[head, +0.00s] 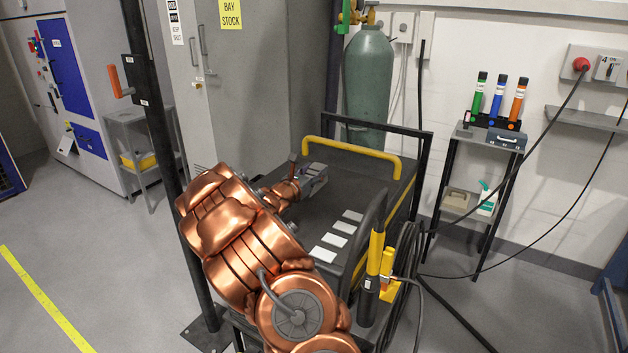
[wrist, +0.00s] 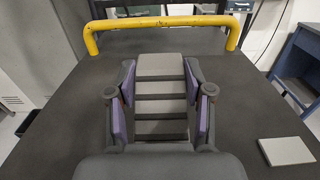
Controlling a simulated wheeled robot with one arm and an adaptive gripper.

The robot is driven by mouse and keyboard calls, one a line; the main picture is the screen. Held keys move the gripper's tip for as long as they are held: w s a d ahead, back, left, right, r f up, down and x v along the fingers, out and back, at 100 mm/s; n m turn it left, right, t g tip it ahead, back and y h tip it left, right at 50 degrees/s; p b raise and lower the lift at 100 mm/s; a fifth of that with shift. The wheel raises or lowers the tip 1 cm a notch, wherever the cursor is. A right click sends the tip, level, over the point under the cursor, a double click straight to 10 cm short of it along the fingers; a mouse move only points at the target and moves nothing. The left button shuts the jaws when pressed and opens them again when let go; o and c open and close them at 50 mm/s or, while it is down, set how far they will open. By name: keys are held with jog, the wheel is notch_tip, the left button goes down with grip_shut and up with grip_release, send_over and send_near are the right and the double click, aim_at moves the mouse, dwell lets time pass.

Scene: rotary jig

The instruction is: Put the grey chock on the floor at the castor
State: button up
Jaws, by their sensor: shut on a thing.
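The grey chock (wrist: 166,70) is a ridged, stepped block with pale and dark bands. It sits between the purple pads of my gripper (wrist: 162,105), which is shut on it. In the head view, my gripper (head: 310,183) is over the dark cart deck, with the chock (head: 319,172) at its tip. I cannot tell whether the chock touches the deck or hangs just above it. No castor shows clearly in either view.
The dark cart deck (head: 300,220) has a yellow rail (head: 345,147) and several pale plates (head: 338,240). A green cylinder (head: 367,85) stands behind. A dark post (head: 160,130) rises at left. Cables (head: 408,270) hang at right. Floor is open at left.

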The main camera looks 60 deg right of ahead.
jog(key=shift+f+p, duration=0.6)
jog(key=shift+f, duration=1.05)
jog(key=shift+f, duration=0.15)
jog(key=o, duration=1.4)
jog(key=shift+r, duration=0.2)
jog(key=a+b, duration=0.3)
jog(key=a, duration=0.8)
jog(key=shift+s+a, duration=0.25)
jog(key=shift+a, duration=0.3)
